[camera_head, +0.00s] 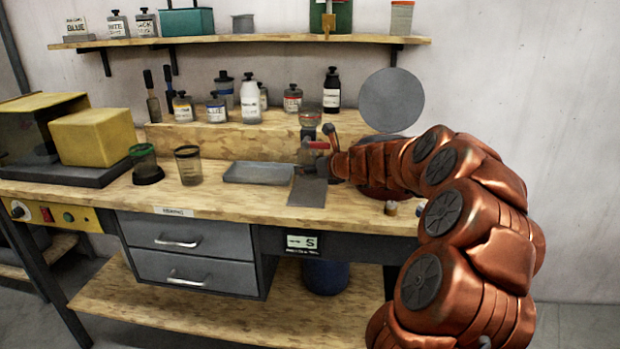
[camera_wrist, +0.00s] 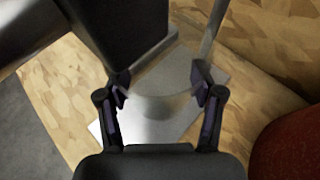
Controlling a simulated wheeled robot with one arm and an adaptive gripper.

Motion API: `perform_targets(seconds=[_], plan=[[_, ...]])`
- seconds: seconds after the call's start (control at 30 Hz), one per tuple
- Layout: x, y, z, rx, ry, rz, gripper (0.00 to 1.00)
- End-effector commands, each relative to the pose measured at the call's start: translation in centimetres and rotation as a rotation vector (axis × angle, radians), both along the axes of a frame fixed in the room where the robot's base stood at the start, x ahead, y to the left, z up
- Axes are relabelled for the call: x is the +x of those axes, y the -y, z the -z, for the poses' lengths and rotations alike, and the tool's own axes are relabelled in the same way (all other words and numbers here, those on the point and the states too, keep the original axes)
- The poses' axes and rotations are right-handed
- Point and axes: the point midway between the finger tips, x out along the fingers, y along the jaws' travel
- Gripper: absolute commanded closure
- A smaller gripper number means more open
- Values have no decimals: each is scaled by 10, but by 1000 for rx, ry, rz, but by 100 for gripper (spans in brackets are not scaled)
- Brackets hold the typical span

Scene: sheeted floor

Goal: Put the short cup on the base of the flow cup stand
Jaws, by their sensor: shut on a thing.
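My gripper (camera_wrist: 162,84) is shut on a see-through, curved thing (camera_wrist: 162,104), which looks like the short cup. In the wrist view its clear wall spans the gap between the fingertips. Behind it lies the pale grey base plate (camera_wrist: 188,125) of the flow cup stand, with a thin rod (camera_wrist: 214,28) rising at the upper right. I cannot tell whether the cup touches the plate. In the head view the flat grey base (camera_head: 307,192) sits on the bench, and my gripper (camera_head: 318,147) is just above its back part. The held cup is hard to make out there.
A shallow grey tray (camera_head: 257,173) lies left of the base. Several bottles stand on the raised ledge (camera_head: 232,137) behind. A small item (camera_head: 391,208) is near the front edge.

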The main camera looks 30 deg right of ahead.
Motion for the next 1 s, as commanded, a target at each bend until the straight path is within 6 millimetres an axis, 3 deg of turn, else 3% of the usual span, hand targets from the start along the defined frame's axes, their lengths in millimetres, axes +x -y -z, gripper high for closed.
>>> perform_targets(seconds=[0.1,0.33,0.73,0.77,1.0], plan=[[6,2,1,-1,-1,0,73],[6,0,35,4,-2,-2,73],[5,1,39,1,-1,-1,73],[5,1,39,1,-1,-1,33],[5,1,38,0,-1,-1,9]])
